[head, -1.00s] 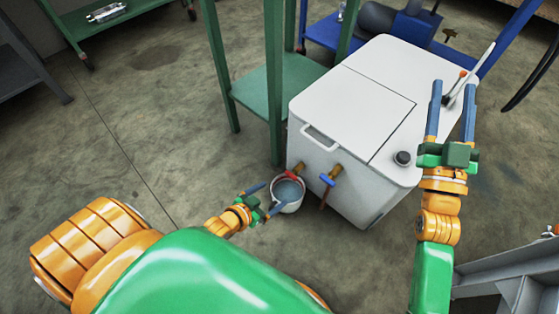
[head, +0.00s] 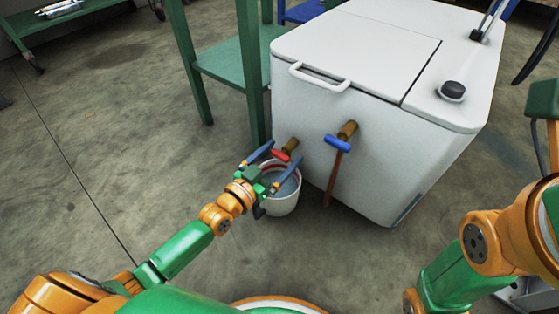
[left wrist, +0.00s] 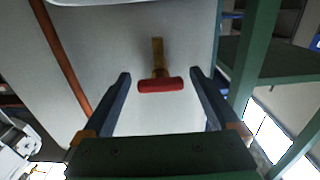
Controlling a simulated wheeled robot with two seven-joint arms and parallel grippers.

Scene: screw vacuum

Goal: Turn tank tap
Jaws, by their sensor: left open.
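The white tank (head: 350,105) stands on the floor. A brass tap with a red handle (head: 280,155) sticks out of its front face, left of a tap with a blue handle (head: 338,142). My left gripper (head: 287,152) is open, one finger on either side of the red handle in the head view. In the left wrist view the red handle (left wrist: 161,85) lies crosswise between the open fingers (left wrist: 160,75), with visible gaps on both sides. I cannot tell how far ahead it is. Part of my right gripper (head: 545,98) shows at the right edge; its fingers are not visible.
A white bucket (head: 280,204) with greyish contents stands under the red tap, below my left gripper. A brown pipe (head: 332,180) hangs from the blue tap. A green table frame (head: 252,80) stands close on the left.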

